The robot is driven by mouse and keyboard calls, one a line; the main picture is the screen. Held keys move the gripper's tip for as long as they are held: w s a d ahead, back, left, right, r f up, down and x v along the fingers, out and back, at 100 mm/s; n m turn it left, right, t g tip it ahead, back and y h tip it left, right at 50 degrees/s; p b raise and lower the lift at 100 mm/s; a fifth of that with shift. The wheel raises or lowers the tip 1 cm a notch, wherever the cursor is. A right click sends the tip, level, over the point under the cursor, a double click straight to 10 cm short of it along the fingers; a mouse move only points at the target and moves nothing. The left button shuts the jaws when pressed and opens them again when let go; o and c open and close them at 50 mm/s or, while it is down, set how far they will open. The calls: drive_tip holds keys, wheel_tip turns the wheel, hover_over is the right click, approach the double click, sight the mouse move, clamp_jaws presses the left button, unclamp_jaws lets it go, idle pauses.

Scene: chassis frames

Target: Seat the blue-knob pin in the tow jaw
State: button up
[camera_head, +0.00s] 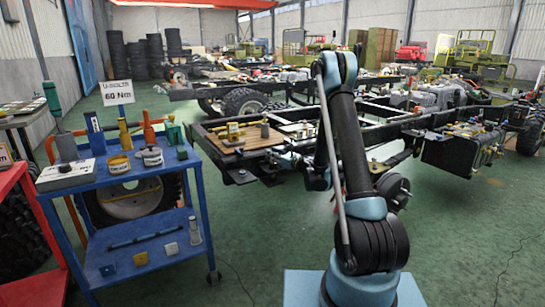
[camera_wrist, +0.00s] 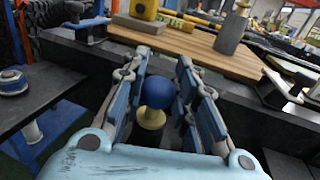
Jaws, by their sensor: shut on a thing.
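The blue-knob pin shows in the wrist view as a round blue knob (camera_wrist: 157,88) above a pale brass-coloured collar (camera_wrist: 150,118). My gripper (camera_wrist: 163,62) has its two blue-padded fingers on either side of the knob and is shut on it. The pin's shank below the collar is hidden. The tow jaw cannot be made out clearly; dark metal of the chassis end lies around and below the pin, so I cannot tell whether the pin is in the jaw. In the head view my arm hides this spot.
A wooden board (camera_head: 238,138) with several parts lies on the chassis frame (camera_head: 215,158), just beyond my gripper in the wrist view. A blue tool cart (camera_head: 130,180) with a 60 Nm sign (camera_head: 117,92) stands at left. Green floor is clear between cart and chassis.

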drive_tip(key=o, duration=1.1)
drive_tip(key=shift+o, duration=0.2)
drive_tip(key=shift+r, duration=0.25)
drive_tip(key=shift+r, duration=1.25)
drive_tip(key=shift+r, duration=0.1)
drive_tip(key=shift+r, duration=2.4)
